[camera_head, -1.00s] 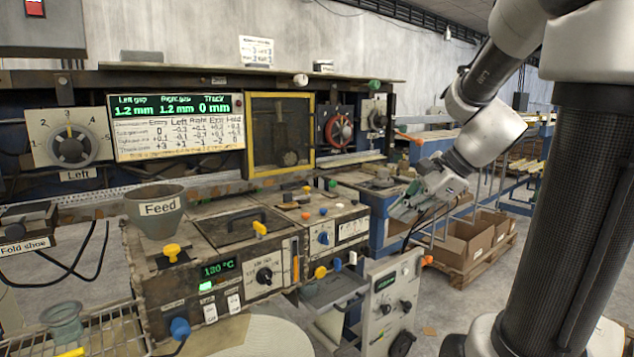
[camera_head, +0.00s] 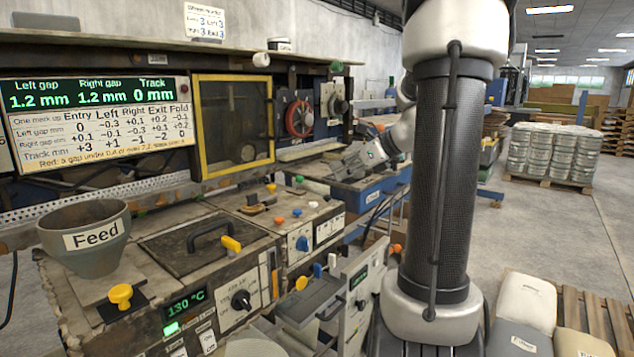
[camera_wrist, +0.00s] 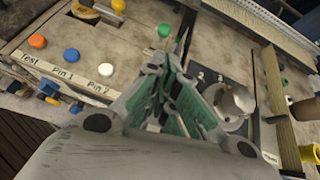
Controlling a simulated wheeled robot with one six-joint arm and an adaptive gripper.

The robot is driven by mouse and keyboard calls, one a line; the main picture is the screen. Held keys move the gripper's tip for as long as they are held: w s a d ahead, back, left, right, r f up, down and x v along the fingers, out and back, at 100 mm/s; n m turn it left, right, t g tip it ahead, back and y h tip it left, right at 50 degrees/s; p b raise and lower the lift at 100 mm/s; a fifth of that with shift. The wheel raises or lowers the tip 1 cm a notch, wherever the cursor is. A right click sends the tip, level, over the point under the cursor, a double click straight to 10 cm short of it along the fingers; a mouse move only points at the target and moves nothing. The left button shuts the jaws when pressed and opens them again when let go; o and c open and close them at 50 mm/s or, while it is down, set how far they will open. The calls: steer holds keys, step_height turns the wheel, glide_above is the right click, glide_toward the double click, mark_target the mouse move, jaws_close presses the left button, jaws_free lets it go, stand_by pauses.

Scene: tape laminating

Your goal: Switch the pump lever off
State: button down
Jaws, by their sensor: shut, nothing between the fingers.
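No label reading pump is legible, so I cannot tell which control is the pump lever. The machine's top carries a yellow-handled lever (camera_head: 231,244), a yellow knob (camera_head: 120,295) and small coloured knobs. An orange knob (camera_head: 396,248) sits by the small grey cabinet (camera_head: 358,290). In the wrist view, a green knob (camera_wrist: 164,31) lies just beyond my gripper (camera_wrist: 168,75), apart from it. Orange, blue and white buttons, with Test and Pin labels, are at left. My gripper is shut and empty; in the head view it (camera_head: 347,162) is small, beyond the machine's right end.
A feed hopper (camera_head: 85,238) stands at the machine's left. A yellow-framed window (camera_head: 232,124) and a display panel (camera_head: 95,115) are behind. My column blocks part of the right side. Open floor lies at right, before stacked cans (camera_head: 553,153) on a pallet.

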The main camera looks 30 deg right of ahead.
mark_target(315, 197)
steer(key=x, duration=0.9)
steer(key=shift+w+a+f, duration=0.2)
steer(key=shift+w+f, duration=0.05)
steer(key=shift+w+a+r+g+h, duration=0.1)
steer(key=shift+w+r+g+h, duration=0.15)
steer(key=shift+g, duration=0.3)
steer(key=shift+w+a+r+g+h, duration=0.15)
steer(key=shift+r+g, duration=0.2)
steer(key=shift+g, duration=0.2)
steer(key=shift+w+r, duration=0.1)
steer(key=g, duration=0.1)
steer(key=w+r+g+h, duration=0.1)
steer(key=g, duration=0.1)
steer(key=shift+w+a, duration=0.25)
steer(key=shift+w+a+r, duration=0.2)
steer(key=shift+w+r, duration=0.2)
steer(key=shift+w, duration=0.2)
steer(key=shift+r, duration=0.1)
